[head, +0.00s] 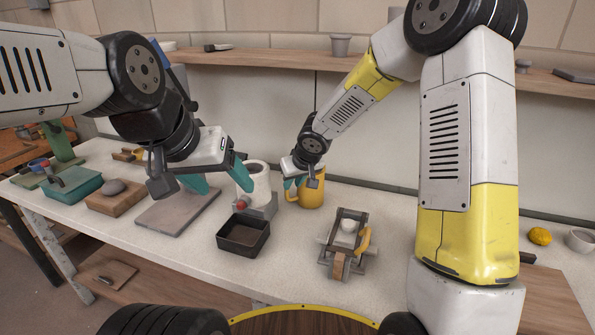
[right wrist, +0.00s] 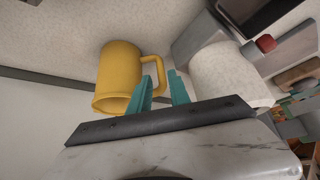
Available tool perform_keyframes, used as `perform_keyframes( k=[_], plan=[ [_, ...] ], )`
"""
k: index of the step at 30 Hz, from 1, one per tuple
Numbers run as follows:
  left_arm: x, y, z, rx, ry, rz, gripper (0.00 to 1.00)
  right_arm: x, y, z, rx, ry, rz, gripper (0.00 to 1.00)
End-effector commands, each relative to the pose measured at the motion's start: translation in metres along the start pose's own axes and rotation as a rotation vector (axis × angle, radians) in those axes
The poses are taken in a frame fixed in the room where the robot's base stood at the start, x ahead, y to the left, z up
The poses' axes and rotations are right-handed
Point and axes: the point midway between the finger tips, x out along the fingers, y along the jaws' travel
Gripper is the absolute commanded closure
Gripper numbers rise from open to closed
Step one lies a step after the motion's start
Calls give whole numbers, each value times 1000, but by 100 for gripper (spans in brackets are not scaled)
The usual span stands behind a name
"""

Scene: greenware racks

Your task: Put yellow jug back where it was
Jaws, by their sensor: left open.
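The yellow jug (head: 313,194) is at the back of the table near the wall, upright; I cannot tell whether its base touches the table. In the right wrist view the jug (right wrist: 119,75) shows its handle towards my fingers. My right gripper (head: 294,183) is at the jug's left side. My left gripper (head: 217,178) is open and empty, left of the white cylinder (head: 255,182) and above the grey slab (head: 182,211).
The white cylinder is close left of the jug, by a grey block with a red knob (head: 242,203). A black tray (head: 243,237) and a small metal-and-wood device (head: 345,245) stand in front. A yellow lemon-like thing (head: 540,236) and bowl (head: 580,240) lie right. Shelves run behind.

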Motion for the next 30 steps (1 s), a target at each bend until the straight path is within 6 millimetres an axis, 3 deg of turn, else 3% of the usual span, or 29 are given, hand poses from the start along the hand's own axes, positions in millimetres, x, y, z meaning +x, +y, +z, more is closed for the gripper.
perform_keyframes(
  k=[3, 9, 13, 17, 21, 27, 30],
  plan=[
    [0, 0, 0, 0, 0, 0, 32, -22, 1, 0, 1, 2, 2, 77],
    [0, 0, 0, 0, 0, 0, 32, -42, 1, 0, 1, 0, 5, 77],
    [0, 0, 0, 0, 0, 0, 32, -69, 15, 4, 10, -4, 52, 77],
    [0, 0, 0, 0, 0, 0, 32, -126, 44, 20, 52, -15, 148, 77],
    [0, 0, 0, 0, 0, 0, 32, -199, 67, 54, 134, -33, 226, 77],
    [0, 0, 0, 0, 0, 0, 32, -284, 66, 116, 272, -35, 225, 77],
    [0, 0, 0, 0, 0, 0, 32, -311, 53, 145, 328, -23, 180, 77]
  ],
)
